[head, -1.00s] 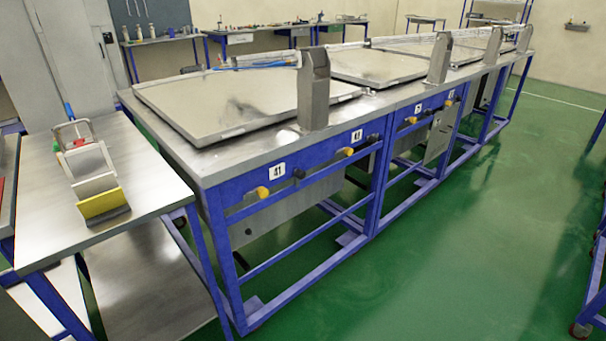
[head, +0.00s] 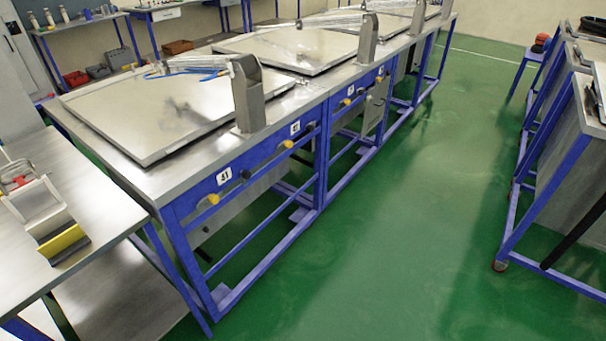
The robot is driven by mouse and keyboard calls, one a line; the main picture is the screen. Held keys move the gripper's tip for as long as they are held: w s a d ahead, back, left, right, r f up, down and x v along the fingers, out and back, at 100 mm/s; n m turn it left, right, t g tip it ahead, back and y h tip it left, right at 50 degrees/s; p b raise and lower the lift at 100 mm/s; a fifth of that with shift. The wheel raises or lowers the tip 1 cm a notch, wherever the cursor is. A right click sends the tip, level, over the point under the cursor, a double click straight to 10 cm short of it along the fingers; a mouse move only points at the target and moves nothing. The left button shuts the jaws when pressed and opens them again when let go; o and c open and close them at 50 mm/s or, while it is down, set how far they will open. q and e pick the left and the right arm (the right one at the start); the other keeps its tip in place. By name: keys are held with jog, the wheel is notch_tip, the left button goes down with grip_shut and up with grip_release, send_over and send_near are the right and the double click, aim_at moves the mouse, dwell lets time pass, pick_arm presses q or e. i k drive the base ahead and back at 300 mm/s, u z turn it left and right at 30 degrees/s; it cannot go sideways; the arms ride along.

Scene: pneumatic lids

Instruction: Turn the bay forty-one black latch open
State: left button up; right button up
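The bay forty-one label (head: 224,176) is a white plate marked 41 on the blue front rail of the nearest bench. A black latch (head: 245,174) sits just right of this label. A yellow knob (head: 213,199) sits just below and left of the label. Farther right on the same rail are a second white label (head: 295,127) and another yellow knob (head: 288,144). The black latch is too small to tell which way it is turned. Neither of my grippers shows in the head view.
A flat metal lid (head: 150,115) lies on the nearest bench top (head: 165,178). A side table (head: 100,215) at the left holds a device with a yellow edge (head: 60,243). Blue-framed carts (head: 545,185) stand at the right. The green floor (head: 400,220) between is clear.

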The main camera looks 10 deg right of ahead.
aim_at(245, 175)
jog(key=z, duration=0.5)
jog(key=i, duration=0.8)
jog(key=u, duration=1.15)
